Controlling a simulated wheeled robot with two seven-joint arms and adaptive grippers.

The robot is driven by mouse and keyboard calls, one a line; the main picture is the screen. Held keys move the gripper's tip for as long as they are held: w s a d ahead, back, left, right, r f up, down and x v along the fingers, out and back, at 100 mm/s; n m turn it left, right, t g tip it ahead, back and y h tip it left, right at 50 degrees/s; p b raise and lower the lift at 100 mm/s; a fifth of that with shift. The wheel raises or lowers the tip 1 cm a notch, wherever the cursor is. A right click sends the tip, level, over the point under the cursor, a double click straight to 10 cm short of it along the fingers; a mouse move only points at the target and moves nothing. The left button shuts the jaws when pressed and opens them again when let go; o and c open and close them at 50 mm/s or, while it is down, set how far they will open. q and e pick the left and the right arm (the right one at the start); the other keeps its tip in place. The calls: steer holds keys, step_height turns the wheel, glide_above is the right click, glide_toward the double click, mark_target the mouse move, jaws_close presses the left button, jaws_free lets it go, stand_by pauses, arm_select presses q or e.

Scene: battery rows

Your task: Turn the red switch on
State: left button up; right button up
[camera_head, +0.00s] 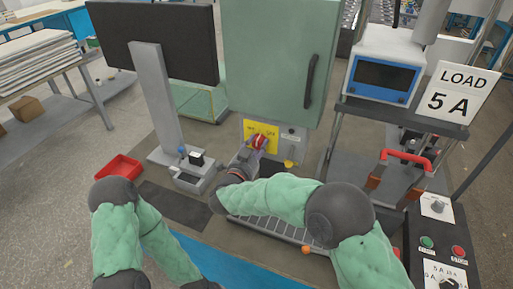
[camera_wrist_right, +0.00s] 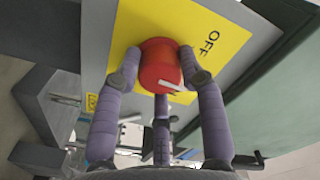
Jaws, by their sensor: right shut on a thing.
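The green cabinet (camera_head: 278,55) has a dark handle. A dark monitor (camera_head: 150,38) and a red tray (camera_head: 118,168) are to the left. A device with a red handle (camera_head: 405,158) and a LOAD 5 A sign (camera_head: 457,92) are to the right.

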steer(key=m, duration=0.4)
steer(key=shift+m, duration=2.3)
steer(key=o, duration=1.1)
steer(key=shift+d, duration=0.1)
steer(key=shift+o, duration=0.2)
